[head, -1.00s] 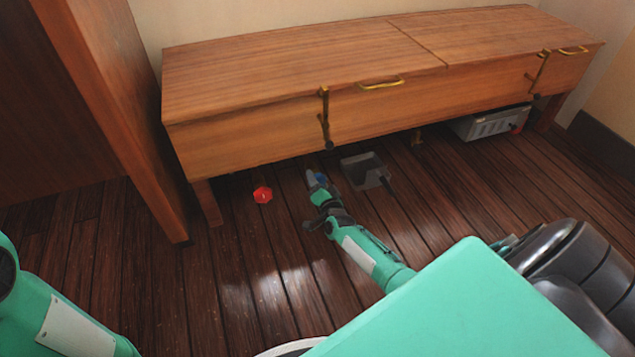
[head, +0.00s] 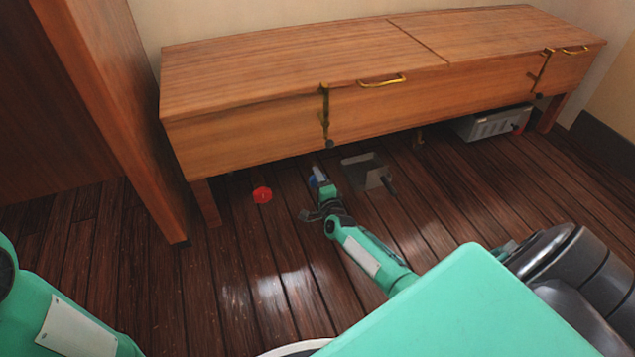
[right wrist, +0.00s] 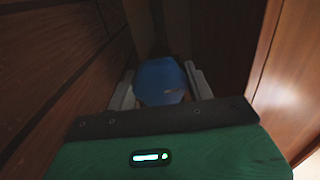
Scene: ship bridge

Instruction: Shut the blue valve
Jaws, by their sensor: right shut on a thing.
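The blue valve (right wrist: 160,82) is a rounded, many-sided knob between the two pale fingers of my right gripper (right wrist: 158,88) in the right wrist view. The fingers are shut on it from both sides. In the head view my right gripper (head: 319,178) is low at the floor in front of the wooden bench, and only a small part of the blue valve (head: 312,181) shows beside its fingers. What lies under the valve is hidden. My left gripper is out of view; only part of my left arm shows at the lower left.
A red knob (head: 262,195) sits near the floor left of my right gripper. The wooden bench (head: 240,135) overhangs close behind. A grey box (head: 492,124) stands under its right end. A wooden panel (head: 125,110) stands at left.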

